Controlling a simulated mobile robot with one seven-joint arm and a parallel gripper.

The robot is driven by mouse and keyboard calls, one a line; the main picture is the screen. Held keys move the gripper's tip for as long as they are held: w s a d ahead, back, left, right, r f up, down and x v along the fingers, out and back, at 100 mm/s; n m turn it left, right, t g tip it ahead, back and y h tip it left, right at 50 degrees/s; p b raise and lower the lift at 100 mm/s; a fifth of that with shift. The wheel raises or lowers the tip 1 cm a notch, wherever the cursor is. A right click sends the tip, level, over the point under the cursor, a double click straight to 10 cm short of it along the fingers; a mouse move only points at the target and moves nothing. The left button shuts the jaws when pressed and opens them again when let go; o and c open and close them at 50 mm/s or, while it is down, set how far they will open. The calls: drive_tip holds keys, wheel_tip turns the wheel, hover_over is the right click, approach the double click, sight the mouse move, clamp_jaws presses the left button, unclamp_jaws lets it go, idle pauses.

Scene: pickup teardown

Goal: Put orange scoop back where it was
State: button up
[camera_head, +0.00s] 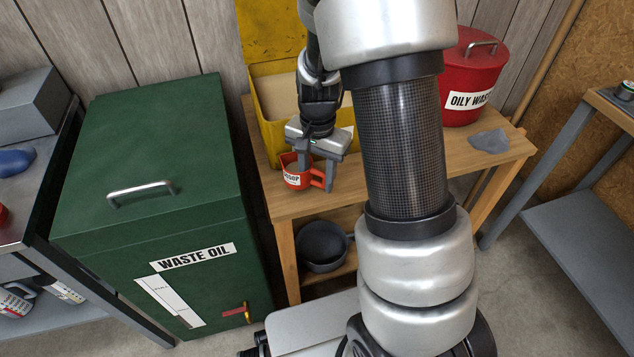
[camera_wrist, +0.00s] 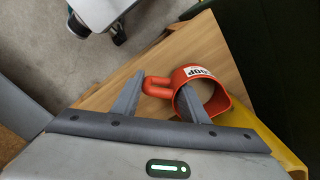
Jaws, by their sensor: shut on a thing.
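The orange scoop (camera_head: 292,181) is a short cup with a loop handle and a white label reading partly "OOP". My gripper (camera_head: 318,177) points down and is shut on the scoop. In the wrist view, one finger of my gripper (camera_wrist: 160,88) is inside the cup of the scoop (camera_wrist: 213,87) and the other is outside, by the handle. The scoop is over the left front part of the wooden bench (camera_head: 350,205), in front of the yellow bin (camera_head: 265,125). I cannot tell whether its base touches the bench top.
A green waste oil cabinet (camera_head: 150,170) stands close on the left. A red oily waste can (camera_head: 472,75) and a grey rag (camera_head: 489,141) are on the bench's right part. A dark pan (camera_head: 322,246) is on the lower shelf. My arm hides the bench's middle.

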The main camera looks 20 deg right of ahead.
drive_tip(key=shift+f, duration=0.7)
drive_tip(key=shift+f, duration=0.1)
drive_tip(key=o, duration=1.2)
wheel_tip(320, 180, up, 12)
drive_tip(key=p, duration=0.3)
drive_tip(key=s+a+r+n+t, duration=0.2)
drive_tip(key=s+r+n+t, duration=0.3)
drive_tip(key=s+r, duration=1.1)
drive_tip(key=shift+s+a+r+n+t, duration=0.3)
drive_tip(key=shift+s+n, duration=0.2)
drive_tip(key=shift+n, duration=1.4)
